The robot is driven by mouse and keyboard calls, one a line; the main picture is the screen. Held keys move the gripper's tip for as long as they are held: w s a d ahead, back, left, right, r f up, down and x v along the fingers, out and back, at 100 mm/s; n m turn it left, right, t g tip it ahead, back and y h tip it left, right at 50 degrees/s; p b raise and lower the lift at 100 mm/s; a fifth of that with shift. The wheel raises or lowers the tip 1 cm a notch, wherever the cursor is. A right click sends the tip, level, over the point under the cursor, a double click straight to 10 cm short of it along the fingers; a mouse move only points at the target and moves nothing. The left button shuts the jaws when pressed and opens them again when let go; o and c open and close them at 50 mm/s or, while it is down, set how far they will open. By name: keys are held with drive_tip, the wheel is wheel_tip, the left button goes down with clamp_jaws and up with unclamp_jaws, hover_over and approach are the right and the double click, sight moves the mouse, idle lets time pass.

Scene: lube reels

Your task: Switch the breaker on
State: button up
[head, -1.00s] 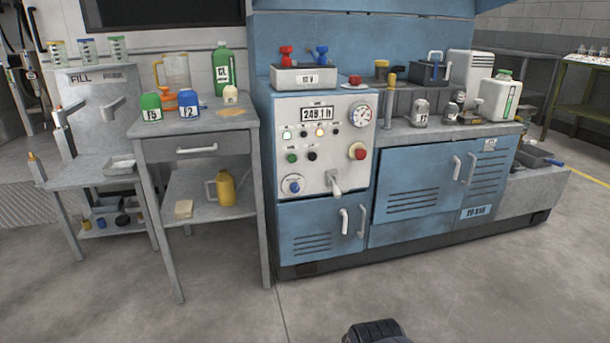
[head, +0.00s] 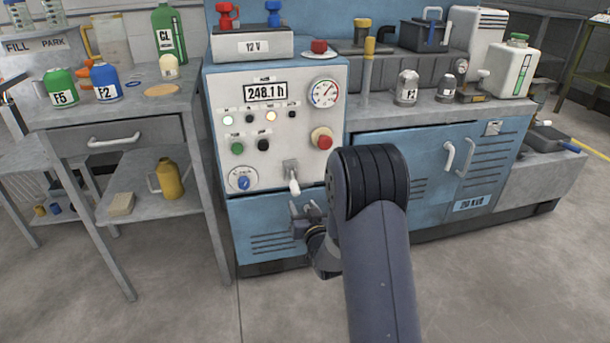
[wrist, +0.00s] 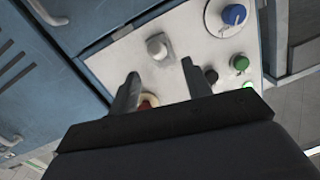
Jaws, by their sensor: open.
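The grey control panel (head: 270,120) stands on the blue cabinet. A white lever (head: 294,183) on a small grey plate at its lower edge hangs downward; it looks like the breaker handle. It also shows in the wrist view (wrist: 159,47), just beyond and between my fingertips, apart from them. My gripper (head: 305,212) is open and empty, just below the lever in the head view. In the wrist view my gripper (wrist: 161,69) has its two fingers spread, with the red button (wrist: 148,101) partly hidden between them.
A blue knob (head: 242,182) sits left of the lever, with green (head: 237,149) and black (head: 263,144) buttons above. The red button (head: 322,138) is at upper right. The cabinet door handle (head: 449,156) sticks out at right. The steel table (head: 92,118) stands left.

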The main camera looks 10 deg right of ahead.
sight(293, 184)
drive_tip(key=shift+t, duration=0.3)
drive_tip(key=w+b, duration=0.1)
drive_tip(key=w, duration=0.5)
drive_tip(key=w+b, duration=0.2)
drive_tip(key=w, duration=0.4)
drive_tip(key=shift+a+f, duration=0.15)
drive_tip(key=shift+a, duration=0.05)
clamp_jaws()
